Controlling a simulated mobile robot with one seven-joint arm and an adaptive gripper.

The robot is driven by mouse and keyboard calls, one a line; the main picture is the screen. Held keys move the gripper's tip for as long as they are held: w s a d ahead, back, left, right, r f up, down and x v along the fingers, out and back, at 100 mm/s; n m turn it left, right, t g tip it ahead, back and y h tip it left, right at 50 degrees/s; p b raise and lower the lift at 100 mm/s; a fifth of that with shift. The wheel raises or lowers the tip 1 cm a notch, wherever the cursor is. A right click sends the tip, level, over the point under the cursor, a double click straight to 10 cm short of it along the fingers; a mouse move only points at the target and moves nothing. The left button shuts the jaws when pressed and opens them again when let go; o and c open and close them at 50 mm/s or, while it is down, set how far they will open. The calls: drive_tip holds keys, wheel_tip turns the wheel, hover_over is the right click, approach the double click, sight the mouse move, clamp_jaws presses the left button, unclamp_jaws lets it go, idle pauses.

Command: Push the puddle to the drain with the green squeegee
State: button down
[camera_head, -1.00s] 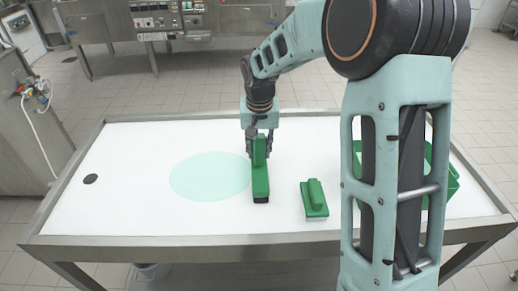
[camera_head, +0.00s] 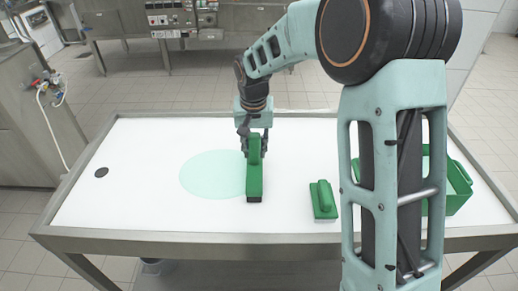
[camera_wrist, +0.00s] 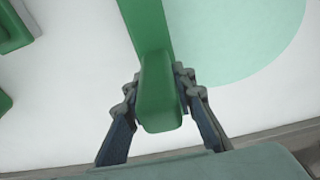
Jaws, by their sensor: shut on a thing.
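The green squeegee (camera_head: 255,184) stands on the white table top (camera_head: 150,212), its long head pointing toward the table's front edge. My gripper (camera_head: 254,148) is shut on its handle; the wrist view shows a finger on each side of the green handle (camera_wrist: 160,95). The pale green puddle (camera_head: 212,174) lies just left of the squeegee, whose head meets or overlaps the puddle's right edge. The wrist view shows part of the puddle (camera_wrist: 245,40) beside the squeegee. The drain (camera_head: 101,172) is a dark round spot near the table's left end, apart from the puddle.
A second green tool with a raised handle (camera_head: 323,200) lies right of the squeegee. A green crate (camera_head: 458,188) stands at the right end, partly hidden by my arm. A metal rim (camera_head: 200,238) edges the table. The surface between puddle and drain is clear.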

drive_tip(key=shift+a+f, duration=0.15)
drive_tip(key=shift+a, duration=4.65)
drive_tip(key=shift+a+r+p, duration=0.2)
drive_tip(key=shift+a+p, duration=0.75)
drive_tip(key=shift+a, duration=2.55)
drive_tip(key=shift+a+f+p, duration=0.15)
drive_tip(key=shift+a+p, duration=0.25)
drive_tip(key=shift+a, duration=1.2)
drive_tip(key=shift+s+a+p, duration=0.1)
drive_tip(key=shift+a+p, duration=2.15)
drive_tip(key=shift+a, duration=2.9)
drive_tip(key=shift+a+p, duration=2.45)
drive_tip(key=shift+a, duration=0.9)
drive_tip(key=shift+a, duration=0.15)
